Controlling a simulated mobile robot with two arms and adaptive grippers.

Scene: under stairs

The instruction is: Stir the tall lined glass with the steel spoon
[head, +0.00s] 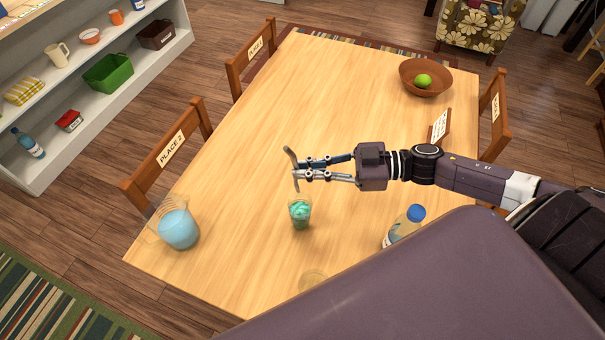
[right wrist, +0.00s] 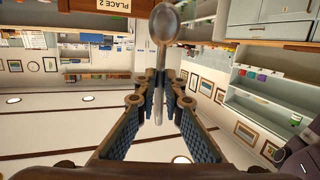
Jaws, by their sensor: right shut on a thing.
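My right gripper (head: 302,169) is shut on the steel spoon (head: 290,155) above the table. In the right wrist view the spoon's bowl (right wrist: 165,23) is up in the picture, beyond the fingertips (right wrist: 158,80), and its handle runs between the fingers. A clear glass with teal contents (head: 300,213) stands upright on the table, just below the gripper in the head view and apart from the spoon. Another clear glass (head: 313,279) is partly hidden by my body at the lower edge. I cannot make out lines on either glass. My left gripper is not in view.
A jug of blue liquid (head: 179,229) stands at the table's left. A blue-capped bottle (head: 408,221) is right of the teal glass, partly hidden. A brown bowl (head: 426,78) with a green fruit is at the far right. The table's middle (head: 340,100) is clear.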

